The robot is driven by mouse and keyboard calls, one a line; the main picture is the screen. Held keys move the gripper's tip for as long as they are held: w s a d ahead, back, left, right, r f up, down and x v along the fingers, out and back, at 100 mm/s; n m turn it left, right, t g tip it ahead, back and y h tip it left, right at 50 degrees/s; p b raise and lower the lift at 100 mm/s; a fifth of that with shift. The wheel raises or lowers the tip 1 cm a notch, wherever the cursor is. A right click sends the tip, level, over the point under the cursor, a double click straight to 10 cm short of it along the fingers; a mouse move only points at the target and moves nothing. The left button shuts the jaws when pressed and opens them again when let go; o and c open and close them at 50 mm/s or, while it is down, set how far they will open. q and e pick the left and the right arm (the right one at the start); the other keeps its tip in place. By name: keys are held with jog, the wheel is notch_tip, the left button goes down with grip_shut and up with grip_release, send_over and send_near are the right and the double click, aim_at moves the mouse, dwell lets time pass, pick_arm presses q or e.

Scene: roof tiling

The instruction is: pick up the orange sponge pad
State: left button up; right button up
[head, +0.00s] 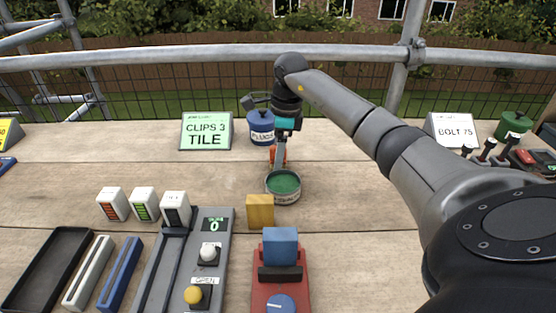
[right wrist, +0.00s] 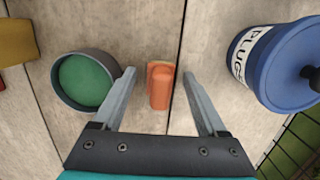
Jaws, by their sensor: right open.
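The orange sponge pad (right wrist: 160,88) lies on the wooden planks in the right wrist view. It shows between the two fingers of my right gripper (right wrist: 159,74), which is open and touches neither side of it. In the head view the sponge pad (head: 281,155) is partly hidden by the gripper, just behind the round pot with a green inside. There my right gripper (head: 275,156) points down over it. I cannot tell the exact height of the fingertips above the planks. My left gripper is not in view.
The grey pot with the green inside (head: 283,186) stands close by the left finger in the wrist view. The blue PLUGS tub (right wrist: 275,65) is on the other side. A yellow block (head: 260,211) and a red device (head: 281,292) are nearer; a rail (head: 200,54) runs behind.

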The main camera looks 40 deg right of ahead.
grip_shut()
dwell(0.7)
